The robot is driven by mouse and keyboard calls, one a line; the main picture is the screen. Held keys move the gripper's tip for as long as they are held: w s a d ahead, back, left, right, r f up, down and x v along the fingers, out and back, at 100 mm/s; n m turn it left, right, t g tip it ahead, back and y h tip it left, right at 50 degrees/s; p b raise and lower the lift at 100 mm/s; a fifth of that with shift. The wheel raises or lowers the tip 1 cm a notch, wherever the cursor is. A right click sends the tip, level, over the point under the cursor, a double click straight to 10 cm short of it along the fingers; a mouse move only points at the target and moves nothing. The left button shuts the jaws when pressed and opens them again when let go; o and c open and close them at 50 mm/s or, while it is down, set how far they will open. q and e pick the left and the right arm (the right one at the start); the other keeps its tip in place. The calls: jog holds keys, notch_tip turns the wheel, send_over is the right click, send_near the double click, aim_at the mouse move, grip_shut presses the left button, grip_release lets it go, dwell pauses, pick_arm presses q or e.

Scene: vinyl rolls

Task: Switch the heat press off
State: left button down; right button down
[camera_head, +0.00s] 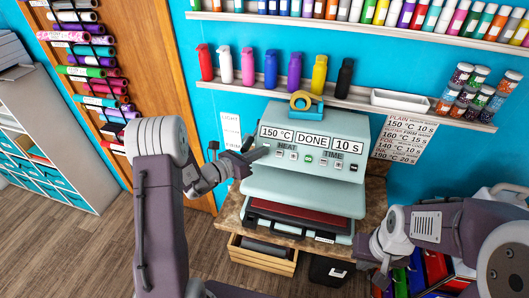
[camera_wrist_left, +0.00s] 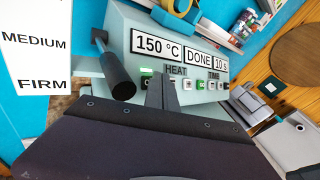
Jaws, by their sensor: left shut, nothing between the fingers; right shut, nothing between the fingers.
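The pale teal heat press (camera_head: 300,185) stands on a small bench. Its panel (camera_head: 312,142) reads 150 °C, DONE and 10 s; the same panel shows in the left wrist view (camera_wrist_left: 180,48). A small green-lit switch (camera_wrist_left: 146,71) sits at the panel's left end, left of the HEAT buttons. My left gripper (camera_head: 262,152) is shut and empty, at the left end of the panel. In the left wrist view its fingertips (camera_wrist_left: 160,80) are close to the green-lit switch; I cannot tell whether they touch. My right gripper (camera_head: 381,278) is shut and empty, low at the right.
A black-gripped lever (camera_wrist_left: 116,76) stands left of the panel, close to my left gripper. A yellow tape roll (camera_head: 301,100) sits on top of the press. A shelf of bottles (camera_head: 270,68) runs behind. A wooden crate (camera_head: 262,256) is below. Floor at left is clear.

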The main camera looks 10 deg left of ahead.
pick_arm(q)
jog(key=shift+w+f+b, duration=0.3)
jog(key=shift+f+b, duration=0.1)
jog(key=shift+b, duration=0.05)
dwell(0.5)
jog(key=shift+r, duration=0.1)
jog(key=shift+s+r+p, duration=0.4)
jog(key=shift+s+r, duration=0.25)
jog(key=shift+s, duration=0.05)
jog(key=s+r+p, duration=0.2)
jog(key=s+r, duration=0.2)
jog(key=shift+s+a+r+p, duration=0.1)
jog(key=shift+p, duration=0.25)
